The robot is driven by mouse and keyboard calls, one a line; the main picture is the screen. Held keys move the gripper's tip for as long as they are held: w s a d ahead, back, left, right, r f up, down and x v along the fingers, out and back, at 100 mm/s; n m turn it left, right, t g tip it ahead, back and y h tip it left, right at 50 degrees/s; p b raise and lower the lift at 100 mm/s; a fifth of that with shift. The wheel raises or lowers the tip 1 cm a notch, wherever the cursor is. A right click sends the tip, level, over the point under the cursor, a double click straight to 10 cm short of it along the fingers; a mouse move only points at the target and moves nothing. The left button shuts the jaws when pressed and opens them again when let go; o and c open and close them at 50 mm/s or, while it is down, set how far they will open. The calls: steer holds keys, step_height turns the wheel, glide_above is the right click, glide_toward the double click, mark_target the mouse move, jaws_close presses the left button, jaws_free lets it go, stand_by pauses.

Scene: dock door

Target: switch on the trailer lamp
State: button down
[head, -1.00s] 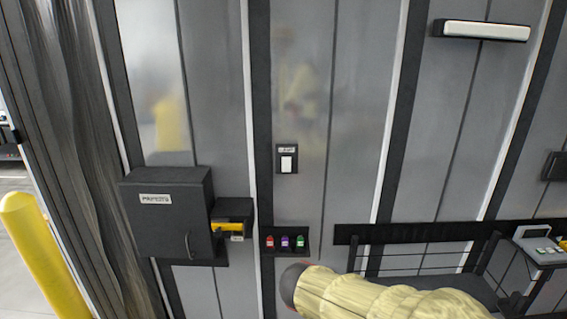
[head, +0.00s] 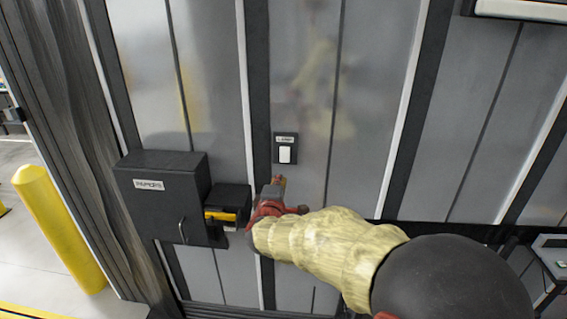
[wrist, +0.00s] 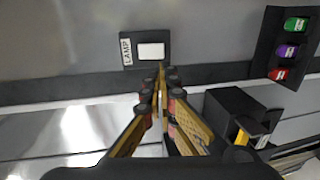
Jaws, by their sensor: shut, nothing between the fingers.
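The lamp switch (head: 285,150) is a white rocker on a dark plate, fixed to the grey wall panel. In the wrist view the switch (wrist: 151,50) has a label reading "LAMP" at its left end. My gripper (head: 279,181) is shut and empty, just below the switch plate in the head view. In the wrist view my gripper's fingertips (wrist: 160,72) meet just short of the switch plate's edge. I cannot tell whether they touch it. The lamp bar (head: 526,10) is at the top right of the head view, partly cut off.
A black box labelled "PAPERS" (head: 152,212) juts from the wall at left, with a small dark holder (head: 230,196) holding a yellow item beside it. A yellow post (head: 60,228) stands at far left.

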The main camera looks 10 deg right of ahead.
mark_target(285, 161)
steer(key=shift+d, duration=0.1)
stand_by(0.3)
steer(key=p+x, duration=0.3)
steer(key=x, duration=1.1)
steer(key=shift+p, duration=0.3)
steer(key=shift+f+b, duration=0.1)
steer(key=shift+b, duration=0.2)
